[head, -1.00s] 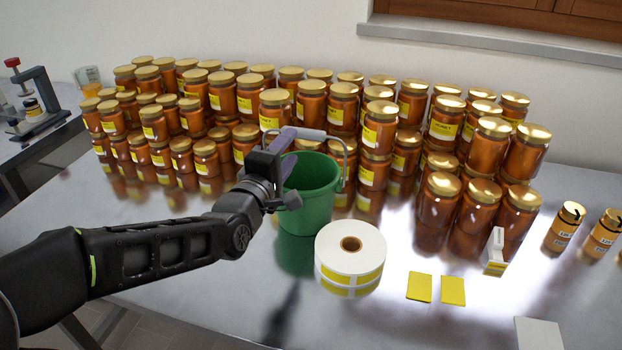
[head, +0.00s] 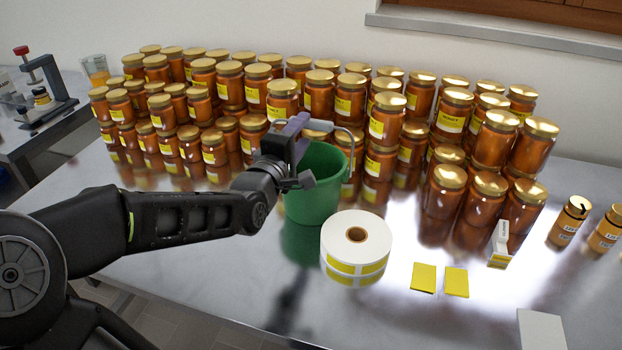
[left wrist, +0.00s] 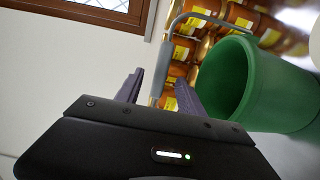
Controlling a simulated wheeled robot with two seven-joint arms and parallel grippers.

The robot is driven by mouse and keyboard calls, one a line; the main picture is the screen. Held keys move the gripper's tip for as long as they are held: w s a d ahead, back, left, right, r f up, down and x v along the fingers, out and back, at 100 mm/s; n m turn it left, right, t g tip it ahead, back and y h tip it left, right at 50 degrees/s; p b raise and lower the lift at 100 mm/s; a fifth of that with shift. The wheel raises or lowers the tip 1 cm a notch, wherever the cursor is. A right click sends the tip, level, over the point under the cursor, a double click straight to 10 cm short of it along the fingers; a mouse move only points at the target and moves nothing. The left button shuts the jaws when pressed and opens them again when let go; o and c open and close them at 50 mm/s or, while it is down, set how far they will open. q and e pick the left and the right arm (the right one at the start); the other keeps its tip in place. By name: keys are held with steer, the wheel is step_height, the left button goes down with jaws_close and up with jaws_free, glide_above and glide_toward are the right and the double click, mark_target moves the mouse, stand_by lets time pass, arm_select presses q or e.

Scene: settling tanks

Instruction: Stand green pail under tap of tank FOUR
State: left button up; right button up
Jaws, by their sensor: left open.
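The green pail (head: 318,196) stands upright on the shiny metal table, in front of the honey jars, with its grey handle raised. It also shows in the left wrist view (left wrist: 285,92), turned sideways, with its mouth facing left. My left gripper (head: 291,143) is open at the left of the pail's handle, above the rim. In the left wrist view its two fingers (left wrist: 158,94) are spread, and the grey handle grip (left wrist: 166,62) appears in the gap between them. Contact cannot be told. My right gripper is not in view. No tank or tap shows.
Many honey jars (head: 352,101) crowd the back of the table behind the pail. A white label roll (head: 375,238) stands close in front right. The table's front left is clear.

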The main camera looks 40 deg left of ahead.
mark_target(309, 126)
arm_select(q)
steer(key=p+x, duration=0.1)
steer(key=x, duration=0.4)
steer(key=shift+d, duration=0.2)
steer(key=shift+c, duration=0.3)
jaws_close()
stand_by(0.4)
stand_by(0.9)
